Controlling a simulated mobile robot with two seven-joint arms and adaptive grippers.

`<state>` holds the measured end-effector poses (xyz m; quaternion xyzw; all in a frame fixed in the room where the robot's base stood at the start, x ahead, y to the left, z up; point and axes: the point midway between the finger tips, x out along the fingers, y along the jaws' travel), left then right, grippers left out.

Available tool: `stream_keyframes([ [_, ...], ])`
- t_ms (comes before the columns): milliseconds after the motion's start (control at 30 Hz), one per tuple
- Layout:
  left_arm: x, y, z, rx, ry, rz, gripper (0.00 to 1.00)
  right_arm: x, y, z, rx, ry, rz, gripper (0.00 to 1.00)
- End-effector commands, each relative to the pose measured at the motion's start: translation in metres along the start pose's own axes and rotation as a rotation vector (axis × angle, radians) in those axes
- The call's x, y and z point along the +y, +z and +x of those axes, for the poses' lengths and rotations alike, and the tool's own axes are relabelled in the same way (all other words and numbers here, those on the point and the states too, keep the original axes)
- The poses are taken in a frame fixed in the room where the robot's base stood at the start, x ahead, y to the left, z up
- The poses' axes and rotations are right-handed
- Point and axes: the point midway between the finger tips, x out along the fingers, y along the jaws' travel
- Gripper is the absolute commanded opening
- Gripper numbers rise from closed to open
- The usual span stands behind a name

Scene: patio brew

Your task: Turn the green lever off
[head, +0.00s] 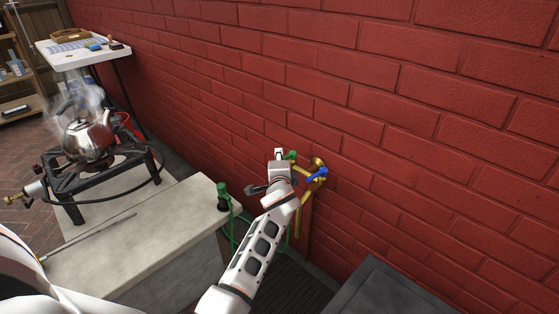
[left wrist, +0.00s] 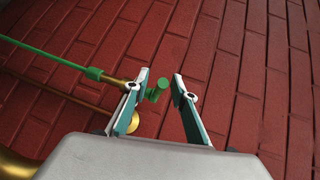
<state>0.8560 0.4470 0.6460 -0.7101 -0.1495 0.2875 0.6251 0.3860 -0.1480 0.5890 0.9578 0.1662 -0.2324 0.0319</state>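The green lever (head: 291,155) is on the brass tap by the red brick wall, partly hidden by my left gripper in the head view. In the left wrist view the green lever (left wrist: 156,91) shows as a short green peg between the two fingers. My left gripper (head: 282,158) is at the tap. In the left wrist view my left gripper (left wrist: 160,82) is open, one finger on each side of the lever. The left finger looks very close to the lever; I cannot tell whether it touches. My right gripper is not in view.
A blue lever (head: 317,174) sits just right of the green one on the brass pipework. A green hose (left wrist: 50,57) runs left of the fingers. A dark box (head: 385,290) is lower right.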

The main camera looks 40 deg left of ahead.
Motion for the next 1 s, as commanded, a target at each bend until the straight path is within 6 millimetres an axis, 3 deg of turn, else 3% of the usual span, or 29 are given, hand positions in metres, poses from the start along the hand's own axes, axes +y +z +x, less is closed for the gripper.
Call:
stream_keyframes([
  [367, 0.000, -0.001, -0.006, 0.002, -0.001, -0.001, 0.26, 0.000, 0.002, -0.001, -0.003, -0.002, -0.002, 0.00],
  [733, 0.001, -0.001, -0.060, 0.002, 0.000, -0.001, 0.26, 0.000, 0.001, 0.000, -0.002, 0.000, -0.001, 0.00],
  [1000, 0.000, 0.000, -0.075, 0.000, 0.000, -0.001, 0.26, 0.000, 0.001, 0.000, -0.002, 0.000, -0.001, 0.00],
])
